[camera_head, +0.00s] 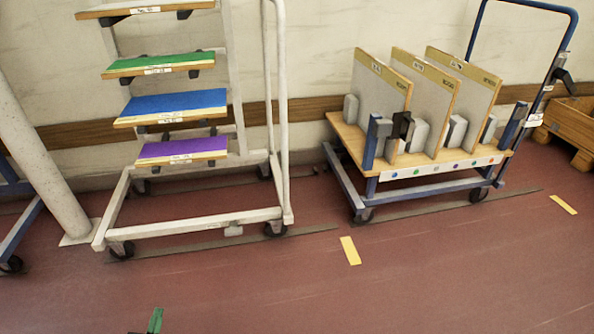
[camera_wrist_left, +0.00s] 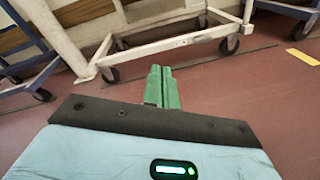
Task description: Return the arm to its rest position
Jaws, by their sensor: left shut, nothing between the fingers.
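My left gripper (camera_head: 155,320) shows only as green fingertips at the bottom edge of the head view. In the left wrist view its two green fingers (camera_wrist_left: 162,86) lie side by side, shut, with nothing between them. They point over the red floor toward the white rack and touch nothing that I can see. The rest of my left arm is out of the head view. My right gripper is in neither view.
A white wheeled rack (camera_head: 190,225) carries green, blue and purple panels on its arms. A blue cart (camera_head: 430,185) holds upright panels to its right. A pillar (camera_head: 40,165) stands at left, a wooden crate (camera_head: 575,125) at far right. The front floor is clear.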

